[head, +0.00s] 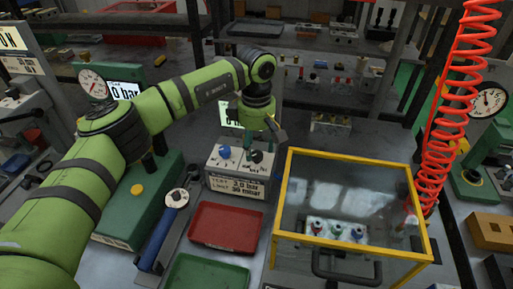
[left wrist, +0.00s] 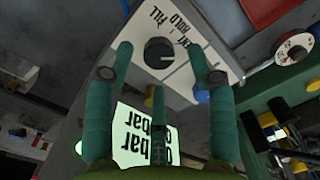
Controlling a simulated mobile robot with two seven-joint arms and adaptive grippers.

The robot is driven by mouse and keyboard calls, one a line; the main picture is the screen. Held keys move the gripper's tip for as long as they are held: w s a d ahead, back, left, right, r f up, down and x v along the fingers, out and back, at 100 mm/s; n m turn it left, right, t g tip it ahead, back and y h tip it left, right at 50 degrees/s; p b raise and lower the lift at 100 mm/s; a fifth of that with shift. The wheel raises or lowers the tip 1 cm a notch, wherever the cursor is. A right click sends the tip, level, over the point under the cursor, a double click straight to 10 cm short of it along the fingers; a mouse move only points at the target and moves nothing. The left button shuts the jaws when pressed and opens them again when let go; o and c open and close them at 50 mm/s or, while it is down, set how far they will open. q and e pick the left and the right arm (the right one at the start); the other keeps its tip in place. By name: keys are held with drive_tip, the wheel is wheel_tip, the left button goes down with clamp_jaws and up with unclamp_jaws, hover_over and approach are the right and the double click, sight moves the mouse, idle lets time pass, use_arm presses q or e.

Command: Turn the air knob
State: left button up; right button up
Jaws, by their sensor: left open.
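The valve block (head: 235,187) is a light grey box with a label reading 3.0 bar and 90 mbar on its front. A blue knob (head: 225,152) sits on its top at the left. A black round knob (left wrist: 158,52) with VENT, HOLD and FILL lettering shows in the left wrist view; I take it as the air knob. My left gripper (head: 265,138) is above the right part of the block, pointing down. In the left wrist view its fingers (left wrist: 161,58) are open, one on each side of the black knob, with gaps visible. My right gripper is not in view.
A yellow-framed clear box (head: 429,215) stands right of the block. A red tray (head: 227,228) and a green tray (head: 207,272) lie in front. A coiled red hose (head: 455,110) hangs at right. A lit bar display (head: 230,112) stands behind my gripper.

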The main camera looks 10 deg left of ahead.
use_arm(q)
drive_tip(key=shift+f, duration=1.05)
clamp_jaws()
drive_tip(key=shift+n, duration=0.3)
drive_tip(key=n+b, duration=0.1)
drive_tip(key=n, duration=0.1)
drive_tip(key=shift+f+n+b, duration=0.1)
drive_tip(key=shift+n+b, duration=0.2)
drive_tip(key=shift+n, duration=0.1)
drive_tip(key=n+b, duration=0.1)
drive_tip(key=n, duration=0.4)
drive_tip(key=shift+b, duration=0.35)
drive_tip(key=n+b, duration=0.1)
drive_tip(key=n, duration=0.3)
drive_tip(key=shift+n, duration=0.4)
drive_tip(key=shift+s+n+b, duration=0.1)
drive_tip(key=shift+n+b, duration=0.35)
drive_tip(key=shift+n, duration=1.85)
